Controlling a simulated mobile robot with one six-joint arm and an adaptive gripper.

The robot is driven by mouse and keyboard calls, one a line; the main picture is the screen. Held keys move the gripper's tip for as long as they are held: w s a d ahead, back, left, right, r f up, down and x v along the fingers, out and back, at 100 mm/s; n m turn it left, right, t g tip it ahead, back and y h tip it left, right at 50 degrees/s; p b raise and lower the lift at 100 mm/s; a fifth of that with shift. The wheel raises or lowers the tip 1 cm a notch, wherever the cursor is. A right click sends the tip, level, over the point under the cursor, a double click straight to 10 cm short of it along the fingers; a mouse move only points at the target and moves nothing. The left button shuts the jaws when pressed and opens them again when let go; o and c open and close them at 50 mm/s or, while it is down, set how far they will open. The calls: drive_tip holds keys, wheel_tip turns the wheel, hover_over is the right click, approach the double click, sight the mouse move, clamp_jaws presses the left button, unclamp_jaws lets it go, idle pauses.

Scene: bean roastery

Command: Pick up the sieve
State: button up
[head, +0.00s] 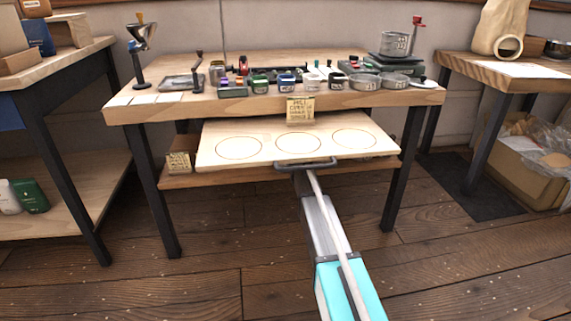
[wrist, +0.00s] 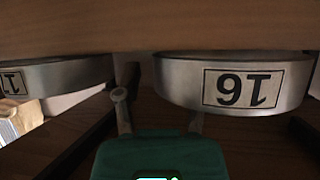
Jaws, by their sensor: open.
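Two round grey metal sieves show in the wrist view. The nearer sieve (wrist: 180,85) carries a label that appears as an upside-down 16. The second sieve (wrist: 70,73) is at the left, its label cut off by the frame edge. Both lie against a wooden surface along the top of that picture. My gripper (wrist: 159,107) is open and empty, its slim fingers apart below the nearer sieve's left part; the right fingertip overlaps or nears its lower rim, contact unclear.
The pull-out board (head: 296,145) bears three empty drawn circles and a dark handle (head: 305,164). The workbench top (head: 150,108) above holds a scale, cups and round tins. Dark table legs flank the space; the floor in front is clear.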

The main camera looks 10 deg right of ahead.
idle(0.6)
clamp_jaws()
